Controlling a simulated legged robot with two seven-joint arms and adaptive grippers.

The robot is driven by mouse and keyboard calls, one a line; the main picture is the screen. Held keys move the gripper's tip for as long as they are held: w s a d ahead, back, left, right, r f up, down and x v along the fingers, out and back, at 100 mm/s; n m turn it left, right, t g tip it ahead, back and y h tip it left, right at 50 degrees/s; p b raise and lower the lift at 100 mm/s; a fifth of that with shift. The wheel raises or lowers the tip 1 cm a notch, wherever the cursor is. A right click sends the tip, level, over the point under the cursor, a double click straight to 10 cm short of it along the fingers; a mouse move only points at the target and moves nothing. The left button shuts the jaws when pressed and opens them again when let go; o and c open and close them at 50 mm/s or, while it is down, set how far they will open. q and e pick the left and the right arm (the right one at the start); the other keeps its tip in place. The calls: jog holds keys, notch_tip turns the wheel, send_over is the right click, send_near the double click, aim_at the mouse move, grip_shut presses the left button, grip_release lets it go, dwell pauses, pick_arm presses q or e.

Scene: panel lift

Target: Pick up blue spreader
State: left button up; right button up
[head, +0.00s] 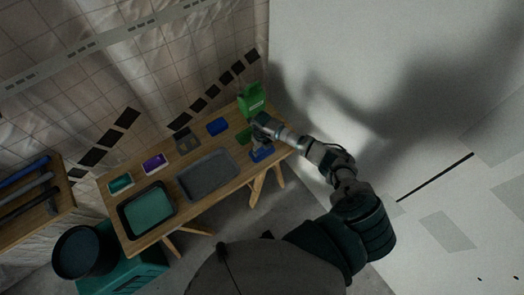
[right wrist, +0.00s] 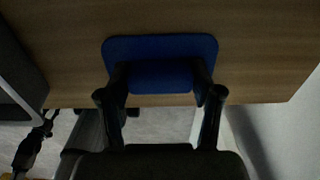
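The blue spreader (right wrist: 160,47) lies at the edge of the wooden table in the right wrist view, a flat piece with rounded corners and a darker part toward me. My right gripper (right wrist: 160,84) is open, its two fingers wide apart, with their tips over the near part of the spreader. I cannot tell whether they touch it. In the head view my right gripper (head: 258,130) is above the right end of the table, and the blue spreader (head: 261,155) shows just below it, partly hidden. My left gripper is not in view.
The wooden table (head: 230,186) also holds a grey tray (head: 208,175), a teal paint tray (head: 148,212), small purple (head: 155,163) and teal (head: 120,184) containers, another blue item (head: 217,127) and a green box (head: 251,99). A white wall (head: 350,60) stands close on the right.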

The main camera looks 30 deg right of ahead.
aim_at(262, 148)
jog(key=shift+a, duration=0.1)
jog(key=shift+c, duration=1.3)
jog(key=shift+r, duration=0.1)
jog(key=shift+d+r, duration=0.25)
jog(key=shift+r, duration=0.35)
notch_tip(262, 148, up, 2)
jog(key=shift+s+r, duration=0.1)
jog(key=shift+r, duration=0.05)
jog(key=s+a+r, duration=0.1)
jog(key=s+a, duration=0.8)
jog(key=s, duration=0.4)
jog(key=shift+a+r, duration=0.15)
jog(key=shift+a, duration=0.1)
